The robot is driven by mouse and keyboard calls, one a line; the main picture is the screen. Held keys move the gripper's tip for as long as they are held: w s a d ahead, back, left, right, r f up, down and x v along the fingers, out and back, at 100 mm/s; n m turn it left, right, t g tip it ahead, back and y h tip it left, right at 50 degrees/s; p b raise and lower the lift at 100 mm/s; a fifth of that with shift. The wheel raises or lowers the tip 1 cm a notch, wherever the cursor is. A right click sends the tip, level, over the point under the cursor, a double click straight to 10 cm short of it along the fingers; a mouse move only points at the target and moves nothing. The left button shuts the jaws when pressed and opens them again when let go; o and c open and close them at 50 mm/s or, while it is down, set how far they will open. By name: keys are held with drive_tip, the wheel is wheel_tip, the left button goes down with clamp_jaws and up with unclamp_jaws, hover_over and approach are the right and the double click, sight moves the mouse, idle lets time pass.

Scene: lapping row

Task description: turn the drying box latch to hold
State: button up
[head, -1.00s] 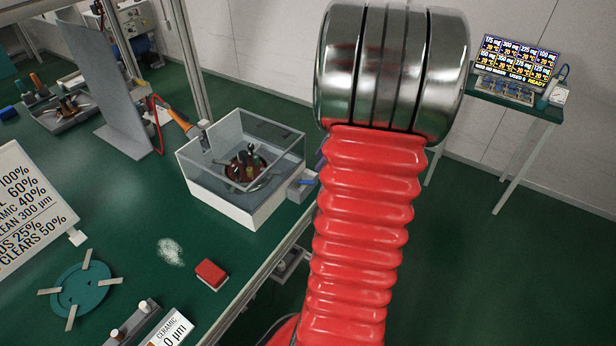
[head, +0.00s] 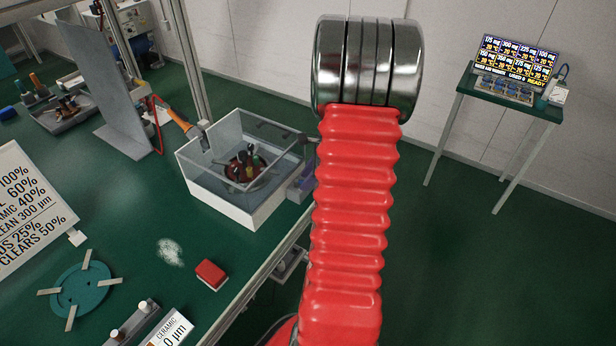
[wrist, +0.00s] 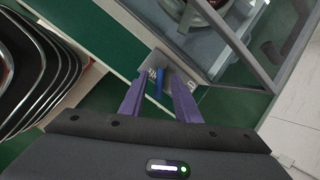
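The drying box (head: 232,206) is a clear-walled box with a white base at the right edge of the green bench. A round fixture with dark upright parts sits inside it. In the wrist view, the latch shows as a grey block (wrist: 157,64) with white markings and a blue lever (wrist: 159,82). My gripper (wrist: 163,77) has two purple fingers, spread apart, with the blue lever between them near the tips. Gaps show on both sides of the lever, so contact is not visible. In the head view, my arm hides most of the gripper and latch.
The box's clear wall and frame (wrist: 237,45) stand close to the fingers in the wrist view. On the bench are a red block (head: 211,274), a teal disc (head: 82,291) and a printed sign (head: 28,210). A display stand (head: 512,100) is at the back right.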

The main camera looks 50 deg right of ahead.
drive_tip(key=shift+c, duration=0.3)
clamp_jaws()
drive_tip(key=shift+d, duration=0.15)
drive_tip(key=shift+n, duration=0.4)
drive_tip(key=n+y, duration=0.1)
drive_tip(key=n, duration=0.1)
drive_tip(key=w+d+n+g+y, duration=0.1)
drive_tip(key=n, duration=0.2)
drive_tip(key=shift+w+d, duration=0.15)
drive_tip(key=n, duration=0.2)
drive_tip(key=w+n+g+y, duration=0.1)
drive_tip(key=n, duration=0.1)
drive_tip(key=n+g, duration=0.1)
drive_tip(key=n, duration=0.1)
drive_tip(key=shift+w+d+y, duration=0.25)
drive_tip(key=shift+w+y, duration=0.1)
drive_tip(key=shift+y, duration=0.05)
